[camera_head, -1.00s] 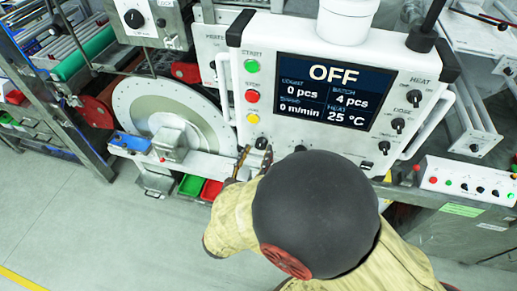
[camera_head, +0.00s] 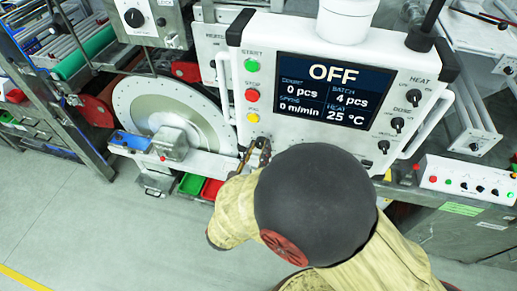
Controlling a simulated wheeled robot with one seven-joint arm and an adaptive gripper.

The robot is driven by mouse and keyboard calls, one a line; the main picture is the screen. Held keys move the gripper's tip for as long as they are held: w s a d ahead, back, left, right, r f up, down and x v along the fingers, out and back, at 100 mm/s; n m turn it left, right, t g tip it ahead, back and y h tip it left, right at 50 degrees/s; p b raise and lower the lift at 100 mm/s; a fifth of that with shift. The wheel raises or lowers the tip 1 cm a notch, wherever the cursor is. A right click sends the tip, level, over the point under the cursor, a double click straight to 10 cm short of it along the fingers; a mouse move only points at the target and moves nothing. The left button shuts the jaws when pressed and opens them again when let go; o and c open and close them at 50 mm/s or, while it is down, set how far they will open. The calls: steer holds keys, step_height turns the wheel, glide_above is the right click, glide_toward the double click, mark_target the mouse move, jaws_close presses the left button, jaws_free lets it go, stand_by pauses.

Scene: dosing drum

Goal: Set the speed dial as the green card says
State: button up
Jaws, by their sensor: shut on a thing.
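The white control panel (camera_head: 240,90) carries a screen (camera_head: 333,92) that reads OFF, with 0 m/min and a batch of 4 pcs. A small dark knob (camera_head: 262,143), seemingly the speed dial, is at the panel's lower left, below the yellow button. My gripper (camera_head: 253,153) is at this knob and appears shut on it. The fingers and arm hide most of it, so its pointer and scale cannot be read. A green card (camera_head: 461,209) is on the grey cabinet at the right. Its writing is too small to read.
A round metal drum disc (camera_head: 165,100) stands left of the panel. Green (camera_head: 191,184) and red (camera_head: 211,189) bins sit below. HEAT and DOSE switches are on the panel's right side. A button box (camera_head: 467,180) is at the right. The floor at lower left is clear.

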steer(key=c, duration=0.4)
steer(key=shift+m+b, duration=0.5)
steer(key=m+b, duration=0.3)
steer(key=b, duration=0.1)
steer(key=shift+f+m, duration=0.15)
steer(key=shift+m, duration=0.15)
steer(key=m+b, duration=0.3)
steer(key=b, duration=0.2)
steer(key=shift+m+y, duration=0.4)
steer(key=shift+r, duration=0.2)
steer(key=o, duration=1.1)
steer(key=shift+o, duration=0.2)
